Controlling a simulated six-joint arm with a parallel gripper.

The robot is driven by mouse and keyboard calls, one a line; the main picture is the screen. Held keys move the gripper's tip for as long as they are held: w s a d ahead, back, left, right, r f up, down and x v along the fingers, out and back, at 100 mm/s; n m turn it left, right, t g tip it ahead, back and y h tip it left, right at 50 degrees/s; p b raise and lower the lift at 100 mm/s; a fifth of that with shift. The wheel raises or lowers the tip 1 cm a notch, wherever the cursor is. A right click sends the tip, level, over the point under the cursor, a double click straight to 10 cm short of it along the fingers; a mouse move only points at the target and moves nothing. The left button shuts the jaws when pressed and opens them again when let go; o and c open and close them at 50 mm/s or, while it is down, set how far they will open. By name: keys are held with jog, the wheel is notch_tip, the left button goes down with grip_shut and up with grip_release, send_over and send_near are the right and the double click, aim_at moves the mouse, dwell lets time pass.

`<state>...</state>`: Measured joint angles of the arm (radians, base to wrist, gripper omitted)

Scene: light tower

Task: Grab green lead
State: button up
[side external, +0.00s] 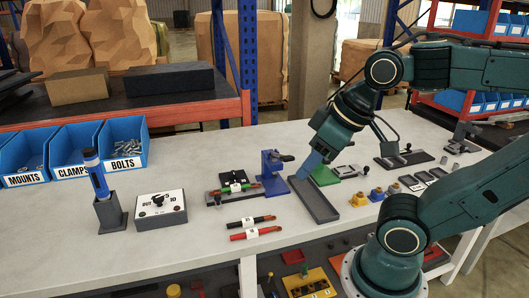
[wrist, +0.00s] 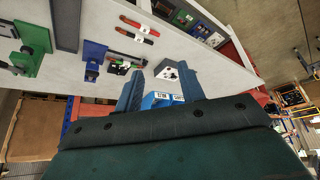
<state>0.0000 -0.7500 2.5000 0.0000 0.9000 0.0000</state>
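The green lead (side external: 237,189), with a white label and copper-coloured ends, lies across a small grey fixture left of the blue clamp stand. It shows small in the wrist view (wrist: 127,58), beyond the fingertips. A black lead (side external: 251,222) and a red lead (side external: 255,233) lie apart on the bench in front of it. My gripper (side external: 303,175) is above the bench, over the long grey tray, to the right of the green lead. In the wrist view its two blue fingers (wrist: 160,76) are spread apart with nothing held between them.
A blue clamp stand (side external: 271,172) stands between my gripper and the green lead. A long grey tray (side external: 317,207) lies below my gripper.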

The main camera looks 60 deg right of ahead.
dwell(0.3)
jog(key=w+d+m+g, duration=0.2)
jog(key=w+d+m, duration=0.2)
jog(key=w+m, duration=0.4)
jog(key=w+d+m+g, duration=0.1)
jog(key=w+d+m, duration=0.4)
jog(key=w, duration=0.6)
jog(key=w+d+f+m+g, duration=0.1)
jog(key=w+d+f+m, duration=0.2)
jog(key=w+f+m, duration=0.1)
jog(key=w+d+f+m, duration=0.4)
jog(key=m, duration=0.1)
jog(key=w+d+f+m+g, duration=0.1)
jog(key=w+d+f+m, duration=0.2)
jog(key=w+f+m, duration=0.1)
jog(key=shift+d+f+m+g, duration=0.3)
jog(key=shift+f+m, duration=0.2)
send_over(235, 185)
jog(key=shift+f, duration=4.3)
